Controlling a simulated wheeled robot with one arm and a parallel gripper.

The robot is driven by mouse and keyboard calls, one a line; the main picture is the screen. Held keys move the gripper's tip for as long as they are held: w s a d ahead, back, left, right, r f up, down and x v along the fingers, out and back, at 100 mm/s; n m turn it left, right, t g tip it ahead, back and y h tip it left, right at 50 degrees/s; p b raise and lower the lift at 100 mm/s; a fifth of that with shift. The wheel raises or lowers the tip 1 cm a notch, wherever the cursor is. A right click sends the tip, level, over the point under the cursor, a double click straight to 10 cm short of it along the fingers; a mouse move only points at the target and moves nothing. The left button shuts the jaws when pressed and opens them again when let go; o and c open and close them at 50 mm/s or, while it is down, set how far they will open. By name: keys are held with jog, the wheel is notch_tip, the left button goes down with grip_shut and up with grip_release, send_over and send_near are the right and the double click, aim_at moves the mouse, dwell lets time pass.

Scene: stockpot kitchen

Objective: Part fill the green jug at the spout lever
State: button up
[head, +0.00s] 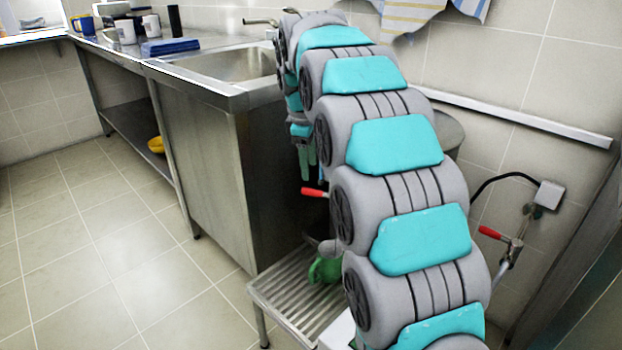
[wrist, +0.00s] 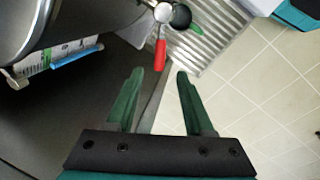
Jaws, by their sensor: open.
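The green jug (head: 325,269) stands on a slatted metal stand (head: 274,288), partly hidden behind my arm in the head view. A grey spout (head: 327,247) is just above it. A red lever (head: 313,192) sticks out to the left above the jug. In the wrist view the red lever (wrist: 160,54) lies just beyond my fingertips. My gripper (wrist: 160,72) is open and empty, with the lever apart from both green fingers. In the head view my gripper (head: 307,160) hangs above the lever. I cannot make out the jug's contents.
A large steel pot (wrist: 75,25) is beside the lever. A second red handle (head: 490,232) is on a wall pipe at the right. A steel sink counter (head: 205,85) holds mugs and a blue cloth (head: 170,46). The tiled floor at left is clear.

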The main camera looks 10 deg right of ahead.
aim_at(311, 190)
jog(key=f, duration=0.2)
jog(key=w+f, duration=0.1)
jog(key=f, duration=0.4)
jog(key=shift+w+d+f, duration=0.15)
jog(key=shift+d+f, duration=0.15)
jog(key=shift+d, duration=0.05)
grip_shut()
dwell(1.1)
